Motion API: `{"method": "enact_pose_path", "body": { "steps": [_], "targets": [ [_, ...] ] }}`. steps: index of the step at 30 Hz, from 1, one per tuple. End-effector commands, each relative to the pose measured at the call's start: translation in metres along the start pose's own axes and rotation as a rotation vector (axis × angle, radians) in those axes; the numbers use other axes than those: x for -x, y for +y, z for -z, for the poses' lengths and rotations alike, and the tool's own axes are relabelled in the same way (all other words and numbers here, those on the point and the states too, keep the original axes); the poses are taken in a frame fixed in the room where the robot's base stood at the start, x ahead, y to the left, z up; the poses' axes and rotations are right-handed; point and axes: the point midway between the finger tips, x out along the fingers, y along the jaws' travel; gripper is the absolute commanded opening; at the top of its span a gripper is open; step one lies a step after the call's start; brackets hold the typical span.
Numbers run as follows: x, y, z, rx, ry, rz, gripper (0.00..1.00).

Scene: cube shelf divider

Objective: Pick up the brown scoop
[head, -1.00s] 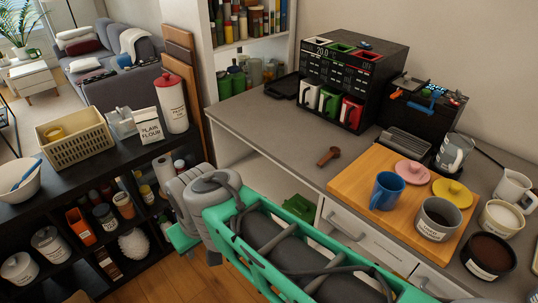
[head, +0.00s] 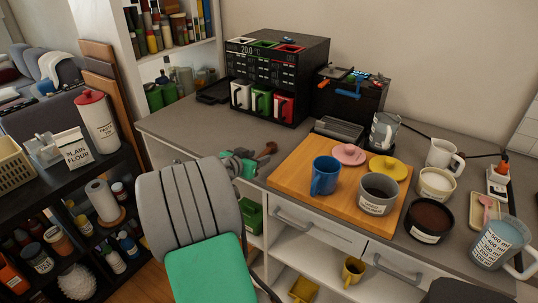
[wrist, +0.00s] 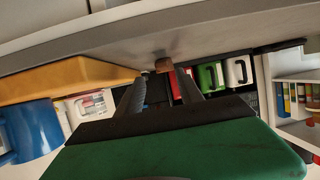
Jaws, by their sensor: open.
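The small brown scoop (head: 268,148) lies on the grey counter (head: 215,127), left of the wooden board, partly hidden behind my gripper. In the wrist view the scoop (wrist: 164,65) shows at the fingertips, in line with the space between the fingers. My gripper (head: 253,158) is open at the counter's front edge, close to the scoop. In the wrist view my gripper (wrist: 163,82) has its two dark fingers apart, one on each side of the scoop's line. I cannot tell whether either finger touches it.
The wooden board (head: 288,168) holds a blue mug (head: 325,176), a grey pot (head: 378,194) and pink and yellow lids. A black dispenser (head: 277,62) with white, green and red mugs stands behind. Bare counter lies left of the scoop.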

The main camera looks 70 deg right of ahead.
Motion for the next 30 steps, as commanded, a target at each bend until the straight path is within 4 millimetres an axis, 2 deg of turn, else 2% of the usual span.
{"method": "enact_pose_path", "body": {
  "steps": [12, 20, 30],
  "targets": [
    [-0.063, -0.006, 0.001, 0.002, -0.004, 0.002, 0.44],
    [-0.067, -0.007, 0.000, 0.002, -0.004, 0.005, 0.43],
    [-0.066, -0.007, 0.000, 0.002, -0.004, 0.005, 0.15]
  ]
}}
